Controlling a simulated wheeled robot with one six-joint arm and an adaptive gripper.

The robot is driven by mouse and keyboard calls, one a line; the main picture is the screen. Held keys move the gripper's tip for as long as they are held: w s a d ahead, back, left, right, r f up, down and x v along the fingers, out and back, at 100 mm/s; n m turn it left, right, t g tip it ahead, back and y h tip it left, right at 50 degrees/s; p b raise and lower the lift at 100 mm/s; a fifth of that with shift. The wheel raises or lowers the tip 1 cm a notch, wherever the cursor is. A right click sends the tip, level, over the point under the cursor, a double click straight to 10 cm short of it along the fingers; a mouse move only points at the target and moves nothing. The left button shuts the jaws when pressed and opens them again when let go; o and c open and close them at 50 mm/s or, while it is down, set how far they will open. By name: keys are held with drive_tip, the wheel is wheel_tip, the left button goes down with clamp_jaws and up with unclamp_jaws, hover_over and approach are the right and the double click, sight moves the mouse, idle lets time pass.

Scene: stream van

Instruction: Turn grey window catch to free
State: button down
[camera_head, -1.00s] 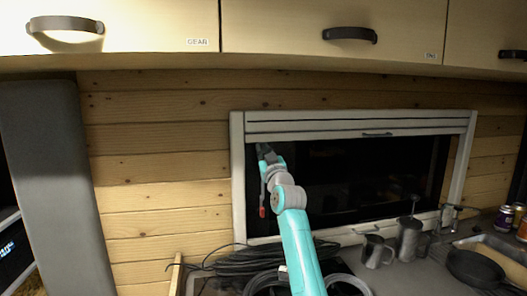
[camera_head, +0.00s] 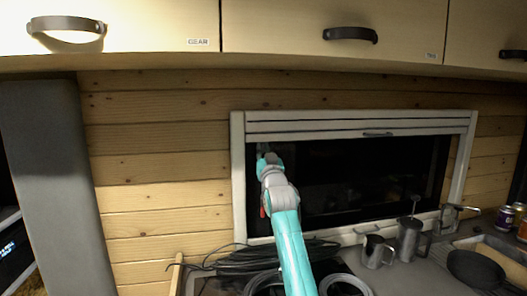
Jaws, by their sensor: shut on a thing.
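The window (camera_head: 238,190) has a pale frame and dark glass, with a slatted blind (camera_head: 360,119) gathered at its top. My gripper (camera_head: 264,154) is at the left side of the window, near the inner edge of the frame. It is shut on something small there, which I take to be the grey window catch. My wrist and the gripper's own body cover the catch, so its angle cannot be seen. The fingertips are mostly hidden too.
Black cable coils (camera_head: 250,262) lie on the counter below my arm. Metal jugs (camera_head: 375,251) and a dark pan (camera_head: 474,268) stand to the right. Overhead cabinets (camera_head: 130,25) run above the window. A grey upright panel (camera_head: 55,180) is at the left.

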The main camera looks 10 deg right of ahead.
drive_tip(key=c, duration=1.2)
unclamp_jaws()
drive_tip(key=v, duration=1.2)
drive_tip(key=shift+f, duration=0.1)
